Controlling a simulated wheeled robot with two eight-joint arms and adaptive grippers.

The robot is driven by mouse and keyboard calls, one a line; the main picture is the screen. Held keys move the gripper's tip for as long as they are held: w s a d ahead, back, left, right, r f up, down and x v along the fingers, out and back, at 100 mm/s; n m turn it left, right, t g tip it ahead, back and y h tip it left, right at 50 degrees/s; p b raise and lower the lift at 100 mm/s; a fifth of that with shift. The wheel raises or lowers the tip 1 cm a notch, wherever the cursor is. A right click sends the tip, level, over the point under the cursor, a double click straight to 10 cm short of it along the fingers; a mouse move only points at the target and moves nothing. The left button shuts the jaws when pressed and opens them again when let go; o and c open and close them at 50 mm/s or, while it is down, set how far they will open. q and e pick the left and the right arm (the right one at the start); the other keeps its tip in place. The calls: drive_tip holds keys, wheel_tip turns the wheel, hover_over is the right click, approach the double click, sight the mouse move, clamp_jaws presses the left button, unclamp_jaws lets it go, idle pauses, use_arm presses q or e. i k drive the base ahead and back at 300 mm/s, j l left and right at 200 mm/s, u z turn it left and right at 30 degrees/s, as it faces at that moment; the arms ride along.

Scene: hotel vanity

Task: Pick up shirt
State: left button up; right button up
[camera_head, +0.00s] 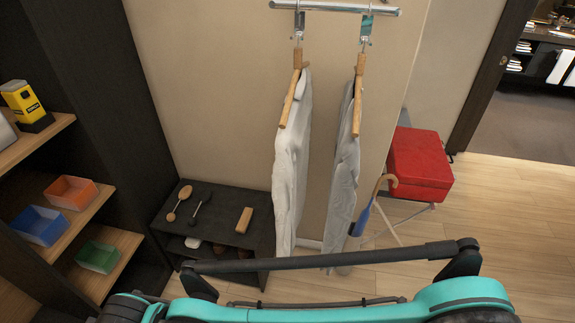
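Two pale shirts hang side by side on wooden hangers from a metal rail (335,7) at the top of the head view. The left shirt (290,170) is off-white and hangs from its hanger (293,95). The right shirt (345,175) is light grey and hangs from its hanger (356,95). Both are seen nearly edge-on, with a gap between them. Their lower ends reach down near my teal and black parts at the bottom of the view. Neither of my grippers can be seen.
A low dark shelf (215,213) with brushes stands left of the shirts. A wooden-shelved cabinet (110,250) with coloured boxes is at far left. Floor at far right is clear.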

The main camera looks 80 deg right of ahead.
sight(290, 168)
drive_tip(key=z, duration=0.45)
drive_tip(key=k+l+z, duration=0.1)
drive_tip(key=z, duration=0.8)
drive_tip(key=l+z, duration=0.15)
drive_tip(key=z, duration=0.3)
drive_tip(key=l+z, duration=0.1)
drive_tip(key=z, duration=0.35)
drive_tip(key=l+z, duration=0.1)
drive_tip(key=z, duration=0.35)
drive_tip(key=u, duration=0.4)
